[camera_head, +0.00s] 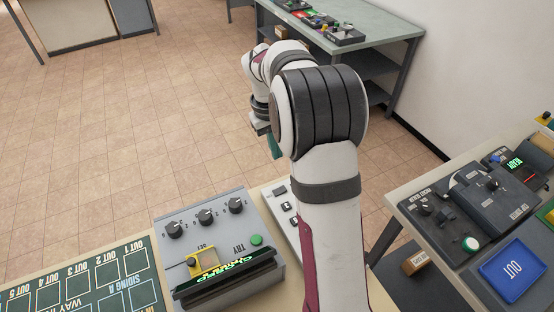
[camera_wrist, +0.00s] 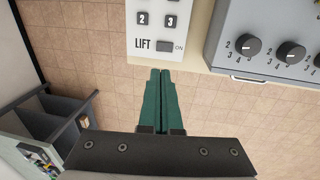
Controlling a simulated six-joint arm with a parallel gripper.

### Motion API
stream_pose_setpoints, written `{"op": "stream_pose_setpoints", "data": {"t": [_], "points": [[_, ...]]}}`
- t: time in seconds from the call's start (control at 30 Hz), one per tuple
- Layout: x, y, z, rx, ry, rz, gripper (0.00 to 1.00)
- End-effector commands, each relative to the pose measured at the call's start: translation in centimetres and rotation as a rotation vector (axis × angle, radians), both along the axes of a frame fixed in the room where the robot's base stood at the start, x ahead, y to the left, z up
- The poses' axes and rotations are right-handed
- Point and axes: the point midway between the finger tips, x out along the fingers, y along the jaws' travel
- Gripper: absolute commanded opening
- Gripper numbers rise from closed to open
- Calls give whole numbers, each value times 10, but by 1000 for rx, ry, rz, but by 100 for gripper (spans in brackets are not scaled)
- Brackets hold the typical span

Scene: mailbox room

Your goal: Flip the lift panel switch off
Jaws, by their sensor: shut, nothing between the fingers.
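The lift panel (camera_wrist: 168,38) is a white panel with dark numbered buttons, seen at the top of the wrist view. Its "LIFT" label stands beside a grey rocker switch (camera_wrist: 164,46), with "ON" printed to the switch's right. Part of the panel also shows in the head view (camera_head: 283,204), partly hidden behind my arm. My gripper (camera_wrist: 160,72) has green fingers, shut and empty. In the wrist view the fingertips appear just below the switch and panel edge; I cannot tell the gap in depth. In the head view the gripper (camera_head: 273,146) is mostly hidden by my arm.
A grey console (camera_head: 222,250) with several knobs and a green button stands beside the lift panel. A side table at right holds a dark control box (camera_head: 492,190) and a blue tray (camera_head: 514,268). Open tiled floor (camera_head: 130,120) lies beyond the bench.

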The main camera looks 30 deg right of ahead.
Motion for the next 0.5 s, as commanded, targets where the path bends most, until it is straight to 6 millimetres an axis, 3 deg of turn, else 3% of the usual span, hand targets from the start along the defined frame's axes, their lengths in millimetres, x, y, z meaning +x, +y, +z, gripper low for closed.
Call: {"op": "stream_pose_setpoints", "data": {"t": [0.23, 0.5], "points": [[0, -2, -14, 0, 3, 0, 0], [-1, -9, -72, 1, 4, 1, 0]]}}
